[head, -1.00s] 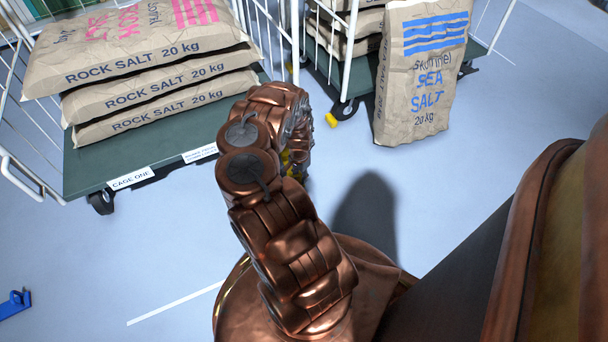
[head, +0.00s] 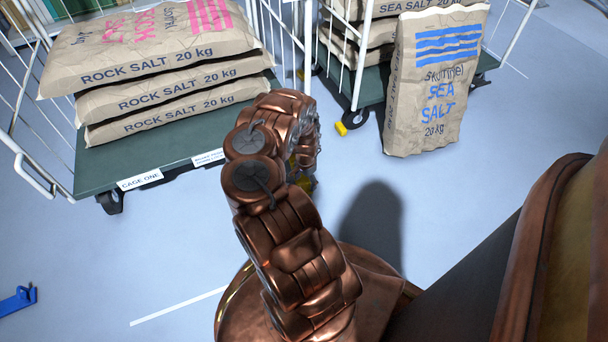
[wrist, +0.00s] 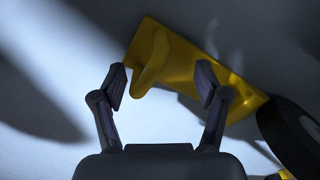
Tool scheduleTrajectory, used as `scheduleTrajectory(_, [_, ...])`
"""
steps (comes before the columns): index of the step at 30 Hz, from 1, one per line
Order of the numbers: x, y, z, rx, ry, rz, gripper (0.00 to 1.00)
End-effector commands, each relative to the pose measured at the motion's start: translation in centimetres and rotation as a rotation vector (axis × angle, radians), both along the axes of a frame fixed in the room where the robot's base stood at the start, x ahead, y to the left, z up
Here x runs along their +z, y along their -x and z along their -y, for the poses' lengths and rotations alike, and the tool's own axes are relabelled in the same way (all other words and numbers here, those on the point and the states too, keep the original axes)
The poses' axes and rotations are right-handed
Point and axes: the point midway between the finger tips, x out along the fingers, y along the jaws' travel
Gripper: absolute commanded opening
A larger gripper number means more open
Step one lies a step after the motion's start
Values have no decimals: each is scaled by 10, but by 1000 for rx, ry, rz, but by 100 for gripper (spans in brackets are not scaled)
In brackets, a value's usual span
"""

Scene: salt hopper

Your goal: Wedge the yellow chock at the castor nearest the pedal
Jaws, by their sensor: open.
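A yellow chock (wrist: 182,62) with a flat plate and a raised rounded handle shows in the wrist view. My gripper (wrist: 160,82) is open, its two fingers on either side of the handle; I cannot tell whether they touch it. A dark castor wheel (wrist: 290,135) is at the chock's right end, very close to it. I cannot make out the pedal for certain.
Cage one (head: 92,181) stands left, loaded with rock salt sacks (head: 165,90). A second cage (head: 372,82) is behind, with a small yellow piece (head: 341,128) near its castor. A sea salt sack (head: 432,85) stands upright at right. A blue item (head: 17,299) lies left.

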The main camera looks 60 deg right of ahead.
Motion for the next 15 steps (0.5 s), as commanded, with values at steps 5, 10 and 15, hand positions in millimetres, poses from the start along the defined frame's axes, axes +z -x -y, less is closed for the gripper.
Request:
scheduleTrajectory(5, [14, -1, 0, -3, -1, 1, 74])
scheduleTrajectory(10, [35, -2, 1, -2, 2, 5, 74])
scheduleTrajectory(15, [55, -4, 0, 1, 3, 6, 74])
